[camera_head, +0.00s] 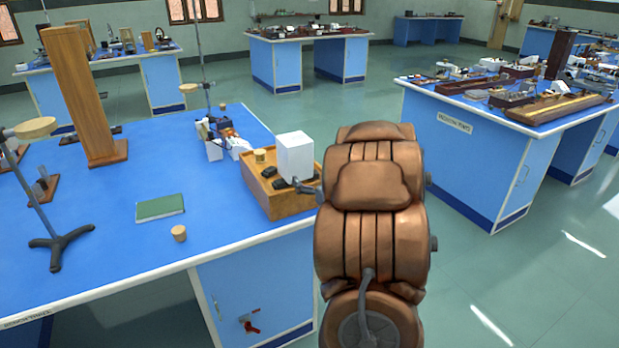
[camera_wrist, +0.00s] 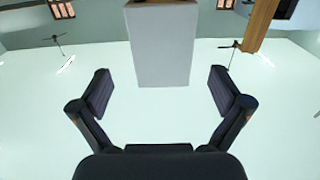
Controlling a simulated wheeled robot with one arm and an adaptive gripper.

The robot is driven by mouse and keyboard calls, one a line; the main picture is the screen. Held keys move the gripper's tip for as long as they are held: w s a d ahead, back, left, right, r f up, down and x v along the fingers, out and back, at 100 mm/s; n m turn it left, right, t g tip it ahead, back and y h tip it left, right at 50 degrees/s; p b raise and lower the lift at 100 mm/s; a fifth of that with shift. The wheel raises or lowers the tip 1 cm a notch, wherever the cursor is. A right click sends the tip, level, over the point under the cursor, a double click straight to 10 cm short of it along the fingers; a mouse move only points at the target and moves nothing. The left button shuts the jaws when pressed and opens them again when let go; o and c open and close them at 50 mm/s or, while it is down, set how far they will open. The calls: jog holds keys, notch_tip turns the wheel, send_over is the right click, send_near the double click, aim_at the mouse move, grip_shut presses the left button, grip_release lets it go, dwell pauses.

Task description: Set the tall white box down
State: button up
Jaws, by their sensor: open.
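The tall white box (camera_head: 295,157) stands upright at the right part of a wooden tray (camera_head: 279,203) on the near blue bench. In the wrist view the white box (camera_wrist: 162,52) is ahead of my gripper (camera_wrist: 162,90), centred between its two dark fingers. The fingers are spread wide, with a gap on each side of the box, and do not touch it. In the head view only a small grey part of my gripper (camera_head: 306,188) shows by the box's lower right; my arm hides the rest.
Dark small items (camera_head: 271,173) and a round wooden piece (camera_head: 260,156) are beside the box in the tray. A white holder with small items (camera_head: 214,147) stands behind. A green book (camera_head: 160,208) and a cork (camera_head: 179,233) lie left, with clear bench between.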

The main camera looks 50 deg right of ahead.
jog(key=shift+b+v, duration=0.65)
jog(key=shift+v, duration=0.15)
jog(key=shift+a, duration=0.15)
